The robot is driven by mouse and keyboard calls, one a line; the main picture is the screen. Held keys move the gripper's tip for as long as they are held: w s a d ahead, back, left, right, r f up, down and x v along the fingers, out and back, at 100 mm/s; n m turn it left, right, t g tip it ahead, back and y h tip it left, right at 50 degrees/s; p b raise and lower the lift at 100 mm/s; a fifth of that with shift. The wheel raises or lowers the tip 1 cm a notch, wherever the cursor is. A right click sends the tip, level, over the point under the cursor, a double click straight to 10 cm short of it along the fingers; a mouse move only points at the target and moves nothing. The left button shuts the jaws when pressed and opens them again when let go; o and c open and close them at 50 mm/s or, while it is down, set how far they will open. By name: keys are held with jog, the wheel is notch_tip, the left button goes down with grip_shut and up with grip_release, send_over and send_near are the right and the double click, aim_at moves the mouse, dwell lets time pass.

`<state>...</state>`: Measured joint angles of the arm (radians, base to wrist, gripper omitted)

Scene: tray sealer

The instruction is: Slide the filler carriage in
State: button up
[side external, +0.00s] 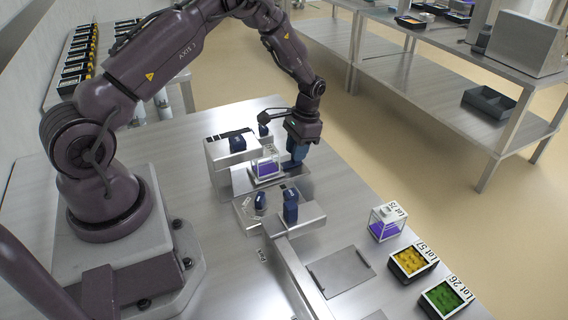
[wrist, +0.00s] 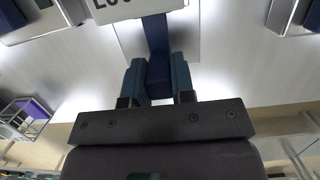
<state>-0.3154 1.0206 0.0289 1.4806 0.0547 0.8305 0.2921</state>
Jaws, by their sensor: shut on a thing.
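The tray sealer (side external: 222,150) is a silvery metal machine on the bench, with dark blue knobs and handles on it. A clear-walled box with purple contents (side external: 265,165) sits in its middle. My gripper (side external: 291,163) is at the machine's right side, pointing down, next to this box. In the wrist view my gripper (wrist: 157,85) has its two blue fingers closed on a dark blue handle (wrist: 156,45). The handle runs up toward a pale part with partly cut-off black lettering (wrist: 135,8). Which part is the filler carriage is not clear; the gripper hides much of the handle in the side view.
A clear box with purple contents (side external: 387,224), a yellow-filled tray (side external: 411,262) and a green-filled tray (side external: 444,298) stand at the right front with lot labels. A second blue handle (side external: 290,208) stands on the machine's front block. A flat grey plate (side external: 341,272) lies in front.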

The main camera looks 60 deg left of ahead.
aim_at(279, 153)
jog(key=shift+s, duration=2.45)
jog(key=o, duration=0.8)
jog(key=shift+c, duration=0.2)
jog(key=shift+r, duration=3.5)
